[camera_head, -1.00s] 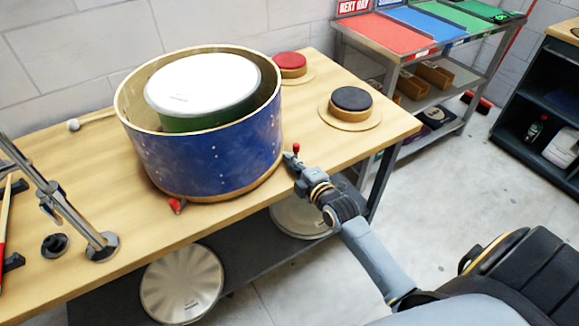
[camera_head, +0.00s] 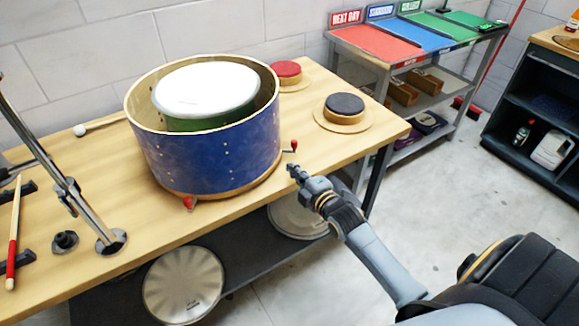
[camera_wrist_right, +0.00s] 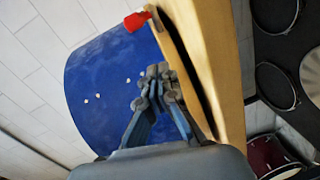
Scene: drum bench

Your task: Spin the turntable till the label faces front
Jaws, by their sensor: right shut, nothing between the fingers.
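A large blue drum shell (camera_head: 210,158) with a pale wooden rim stands on the bench. A low wooden base (camera_head: 225,192), apparently the turntable, shows under it. One red knob (camera_head: 188,202) is at the base's front; a red-topped crank (camera_head: 294,146) is at its right. No label can be made out on the visible blue side. My right gripper (camera_head: 293,172) is shut and empty, just in front of the crank and apart from it. In the wrist view its closed fingertips (camera_wrist_right: 157,85) overlap the blue shell, with a red knob (camera_wrist_right: 137,20) above. My left gripper is not in view.
A green drum with a white head (camera_head: 205,88) sits inside the shell. Red (camera_head: 287,70) and black (camera_head: 345,103) round pads stand on the bench to the right. A metal stand (camera_head: 110,240) and a drumstick (camera_head: 13,235) are at left. The bench's front right is clear.

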